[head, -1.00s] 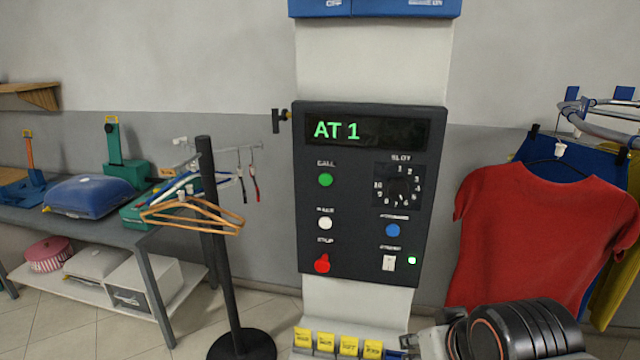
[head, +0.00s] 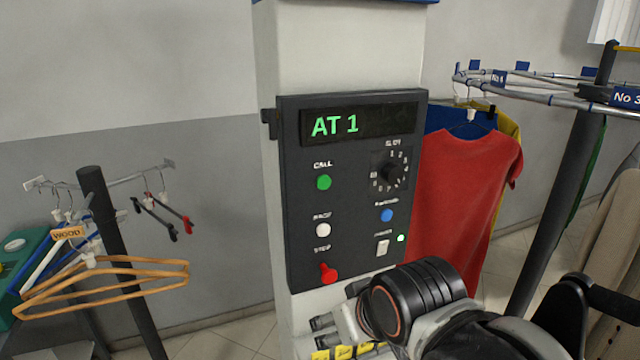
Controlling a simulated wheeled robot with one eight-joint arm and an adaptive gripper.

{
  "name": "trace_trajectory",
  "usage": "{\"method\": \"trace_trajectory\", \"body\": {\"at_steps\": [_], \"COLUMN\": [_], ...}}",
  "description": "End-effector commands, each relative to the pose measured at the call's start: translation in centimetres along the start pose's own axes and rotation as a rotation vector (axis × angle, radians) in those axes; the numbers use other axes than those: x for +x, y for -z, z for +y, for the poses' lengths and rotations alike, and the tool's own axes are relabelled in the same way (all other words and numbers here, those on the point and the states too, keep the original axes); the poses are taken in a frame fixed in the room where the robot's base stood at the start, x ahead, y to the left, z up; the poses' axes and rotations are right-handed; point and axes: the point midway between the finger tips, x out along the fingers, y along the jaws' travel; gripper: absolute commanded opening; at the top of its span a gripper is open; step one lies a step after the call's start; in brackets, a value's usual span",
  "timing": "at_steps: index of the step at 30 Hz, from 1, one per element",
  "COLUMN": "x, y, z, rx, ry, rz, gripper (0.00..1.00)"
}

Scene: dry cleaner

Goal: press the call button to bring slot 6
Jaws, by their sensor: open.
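The dark control panel (head: 350,250) is mounted on a pale column in the middle of the head view. Its display (head: 360,123) reads "AT 1" in green. The green button (head: 323,182) under the label CALL is in plain view, with nothing touching it. The black slot dial (head: 392,173) sits to its right, ringed by numbers; I cannot tell which number it points to. My gripper (head: 318,331) is low in front of the column, below the panel's lower edge, open and apart from the buttons. My wrist hides part of it.
Below CALL are a white button (head: 323,230) and a red stop button (head: 327,273). A blue button (head: 386,215) and a white switch (head: 382,247) are at the right. A hanger stand (head: 120,260) stands left; a red shirt (head: 462,200) hangs on the conveyor rail (head: 530,92) at right.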

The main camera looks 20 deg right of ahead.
Motion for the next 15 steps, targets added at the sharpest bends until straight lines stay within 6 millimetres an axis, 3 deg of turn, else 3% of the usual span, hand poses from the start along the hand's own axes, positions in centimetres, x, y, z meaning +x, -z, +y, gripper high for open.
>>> {"method": "trace_trajectory", "body": {"at_steps": [8, 15], "x": [0.0, 0.0], "y": [-0.01, -0.01], "z": [0.0, 0.0], "rx": [0.0, 0.0], "ry": [0.0, 0.0], "rz": [0.0, 0.0], "gripper": [0.61, 0.07]}}
